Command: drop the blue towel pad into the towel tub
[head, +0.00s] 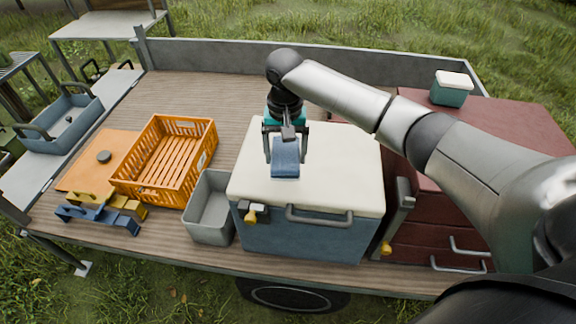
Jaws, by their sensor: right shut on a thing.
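The blue towel pad (286,162) is between the fingers of my right gripper (286,148), over the cream lid of the blue cooler. The gripper is shut on it, pointing down. I cannot tell whether the pad touches the lid or hangs just above it. An open grey tub (210,236), which looks like the towel tub, stands on the wooden deck just left of the cooler. Its visible inside looks empty. The pad is up and to the right of this tub. My left gripper is not in view.
The cooler (300,238) stands beside the tub. An orange slatted crate (188,196) is left of it, near an orange board (88,172) and blue and yellow tools (100,216). A small teal box (450,96) sits on the red cabinet (500,130). The deck behind the crate is clear.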

